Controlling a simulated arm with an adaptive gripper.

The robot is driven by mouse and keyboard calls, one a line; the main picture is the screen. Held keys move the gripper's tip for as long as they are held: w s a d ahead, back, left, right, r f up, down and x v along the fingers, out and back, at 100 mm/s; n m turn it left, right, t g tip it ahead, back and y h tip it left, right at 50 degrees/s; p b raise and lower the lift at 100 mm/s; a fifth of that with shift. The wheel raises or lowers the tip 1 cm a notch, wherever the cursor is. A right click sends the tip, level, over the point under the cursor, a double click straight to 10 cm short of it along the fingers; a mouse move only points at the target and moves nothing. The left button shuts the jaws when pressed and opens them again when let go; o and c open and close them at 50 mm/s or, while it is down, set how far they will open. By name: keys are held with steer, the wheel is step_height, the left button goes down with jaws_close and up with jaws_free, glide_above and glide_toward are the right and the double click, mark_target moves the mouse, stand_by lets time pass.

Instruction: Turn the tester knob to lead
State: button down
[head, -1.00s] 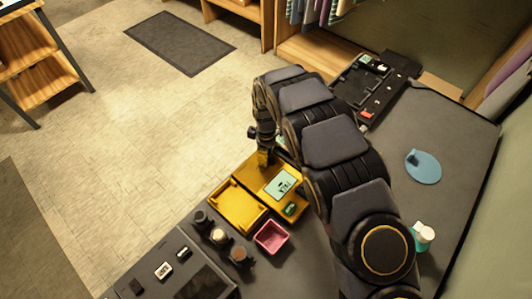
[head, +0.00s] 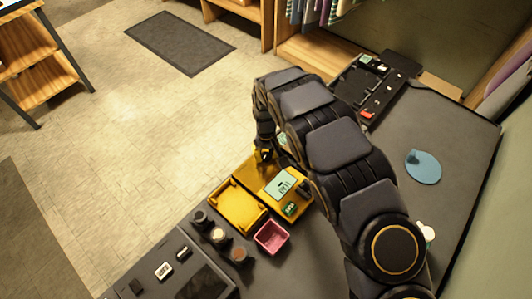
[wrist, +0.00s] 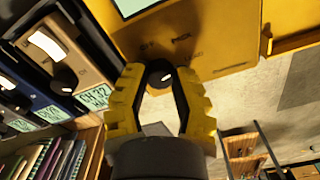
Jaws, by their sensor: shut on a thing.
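The yellow tester (head: 250,176) stands on the dark counter, with a pale display (head: 281,185) on its top face. Its black knob (wrist: 158,70) shows in the wrist view between my yellow fingertips. Small labels lie beyond it; they seem to read OFF, PACK and LEAD, with LEAD (wrist: 195,56) furthest right. A white mark sits on the knob's right side; I cannot tell exactly which label it points at. My gripper (wrist: 158,82) is shut on the knob. In the head view my gripper (head: 265,154) is at the tester's far end, and the knob is hidden.
A yellow tray (head: 237,209) adjoins the tester on the left. A pink bin (head: 271,238) and several small round containers (head: 219,237) stand nearer. The counter around the disc is mostly bare.

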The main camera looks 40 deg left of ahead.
mark_target(266, 155)
steer(key=shift+m, duration=0.8)
steer(key=c, duration=0.8)
jaws_free()
step_height(266, 155, up, 12)
